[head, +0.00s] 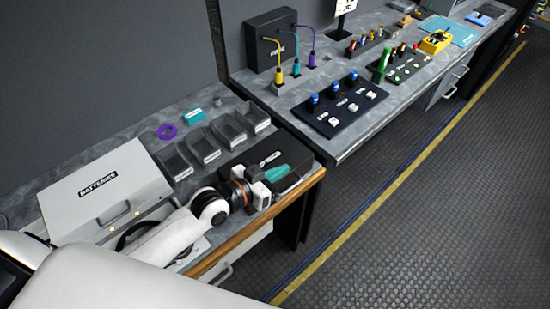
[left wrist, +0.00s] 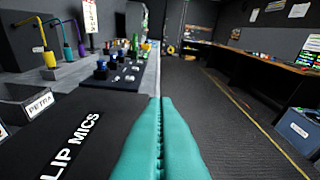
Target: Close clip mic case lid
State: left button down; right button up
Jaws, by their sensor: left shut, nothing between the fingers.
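The clip mic case is black with white lettering. In the head view its lid (head: 240,158) shows behind my left gripper (head: 279,172), near the wooden front edge of the counter. In the left wrist view the dark lid (left wrist: 50,112) with the letters "LIP MICS" fills the lower left, beside the fingers. My left gripper (left wrist: 160,105) is shut and empty, its teal fingers pressed together over or against the case. I cannot tell whether they touch it or how far the lid stands open, because the gripper and wrist hide part of the case. My right gripper is not in view.
A grey batteries case (head: 105,190) stands left of my arm. Several small grey bins (head: 205,145), a purple tape roll (head: 167,131) and a teal box (head: 194,115) lie behind. A dark button panel (head: 340,103) is on the farther counter. The floor aisle (head: 430,150) is clear.

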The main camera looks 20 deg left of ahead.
aim_at(286, 192)
pick_arm(q)
jog(key=f, duration=0.1)
jog(key=d+f+m, duration=0.1)
jog(key=s+f, duration=0.1)
jog(key=shift+d+f+m+y, duration=0.25)
jog(key=shift+m+y, duration=0.05)
jog(key=shift+m, duration=0.1)
jog(key=shift+d+f+b, duration=0.2)
jog(key=shift+f+b, duration=0.15)
jog(key=shift+f, duration=0.3)
jog(key=shift+s+d+f, duration=0.15)
jog(key=shift+f, duration=0.35)
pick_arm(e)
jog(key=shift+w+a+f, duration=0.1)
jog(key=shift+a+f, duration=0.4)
pick_arm(q)
jog(key=shift+f, duration=0.1)
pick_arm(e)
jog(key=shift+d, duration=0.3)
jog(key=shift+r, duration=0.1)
